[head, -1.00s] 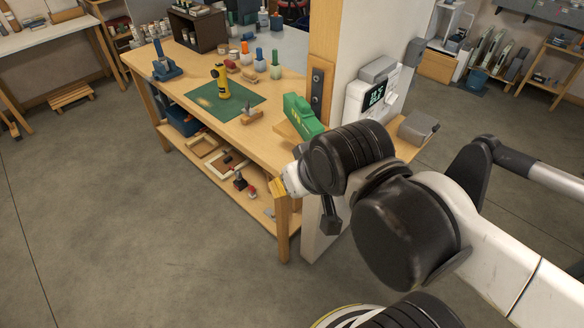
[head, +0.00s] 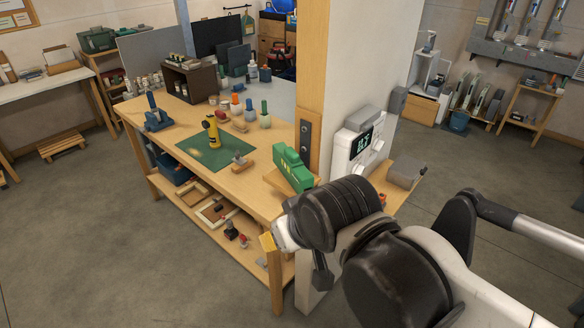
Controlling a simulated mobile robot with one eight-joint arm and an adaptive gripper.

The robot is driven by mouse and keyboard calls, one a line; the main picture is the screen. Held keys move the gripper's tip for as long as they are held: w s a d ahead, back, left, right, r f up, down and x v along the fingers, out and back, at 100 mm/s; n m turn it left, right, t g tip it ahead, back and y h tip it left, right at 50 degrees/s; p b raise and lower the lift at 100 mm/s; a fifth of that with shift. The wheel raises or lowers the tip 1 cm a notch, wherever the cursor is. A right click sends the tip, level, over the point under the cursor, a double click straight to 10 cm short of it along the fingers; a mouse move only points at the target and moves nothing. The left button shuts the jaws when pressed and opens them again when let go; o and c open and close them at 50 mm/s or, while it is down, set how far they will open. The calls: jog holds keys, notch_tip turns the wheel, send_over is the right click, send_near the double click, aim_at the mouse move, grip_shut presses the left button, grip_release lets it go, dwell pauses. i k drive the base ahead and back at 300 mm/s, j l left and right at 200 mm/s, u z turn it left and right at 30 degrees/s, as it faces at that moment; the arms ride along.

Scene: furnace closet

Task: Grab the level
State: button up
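A green block-like object (head: 292,168) with small light marks on its side stands at the right end of the workbench, beside the wooden post. It may be the level, but I cannot tell for sure. A yellow upright tool (head: 212,131) with a black part stands on the green mat (head: 217,155). My gripper (head: 268,242) is at the near right corner of the bench in the picture, mostly hidden by my own dark wrist. Its fingers do not show clearly, and nothing is visibly held.
The wooden workbench (head: 185,122) carries a blue tool (head: 156,115), a dark box (head: 188,83) and several bottles. Its lower shelf holds trays and small tools. A wooden post (head: 311,90) and white wall adjoin its right end. A white device (head: 357,140) hangs there.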

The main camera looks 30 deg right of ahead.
aim_at(286, 159)
jog(key=i+l, duration=0.15)
jog(key=l, duration=0.25)
jog(key=i+l, duration=0.1)
jog(key=l, duration=0.35)
jog(key=i+l+u, duration=0.1)
jog(key=l, duration=0.3)
jog(key=i+l, duration=0.2)
jog(key=l, duration=0.25)
